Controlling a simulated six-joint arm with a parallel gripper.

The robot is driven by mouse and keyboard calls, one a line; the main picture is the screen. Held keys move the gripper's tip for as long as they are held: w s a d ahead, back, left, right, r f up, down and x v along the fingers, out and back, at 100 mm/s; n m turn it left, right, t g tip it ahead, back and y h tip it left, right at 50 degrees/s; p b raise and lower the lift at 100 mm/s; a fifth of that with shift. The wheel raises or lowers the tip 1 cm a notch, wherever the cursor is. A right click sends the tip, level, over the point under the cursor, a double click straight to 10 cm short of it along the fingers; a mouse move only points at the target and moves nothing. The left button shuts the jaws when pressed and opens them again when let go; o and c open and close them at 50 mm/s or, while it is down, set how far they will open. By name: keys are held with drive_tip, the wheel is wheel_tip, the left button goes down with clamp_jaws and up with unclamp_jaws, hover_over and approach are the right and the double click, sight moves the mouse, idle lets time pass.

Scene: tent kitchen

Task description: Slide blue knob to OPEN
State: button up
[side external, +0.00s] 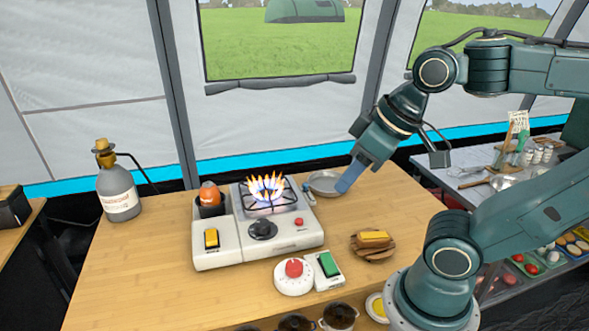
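A small pan (324,183) lies right of the burner, close to my gripper. A grey gas bottle (117,190) stands at the left, an orange canister (210,194) in the stove's left side. Bread with a yellow slab (374,238) lies right. The table's left front (130,275) is clear.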

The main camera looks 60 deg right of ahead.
drive_tip(key=shift+c, duration=0.3)
drive_tip(key=shift+c, duration=0.7)
drive_tip(key=w+d+f+g, duration=0.1)
drive_tip(key=w+d+f, duration=0.1)
drive_tip(key=w+d, duration=1.1)
drive_tip(key=w+d+f, duration=0.2)
drive_tip(key=d+f, duration=0.3)
drive_tip(key=d, duration=0.4)
drive_tip(key=w+d+f, duration=0.2)
drive_tip(key=d+f, duration=0.3)
drive_tip(key=d, duration=0.4)
drive_tip(key=shift+w+f, duration=0.15)
drive_tip(key=shift+f, duration=0.15)
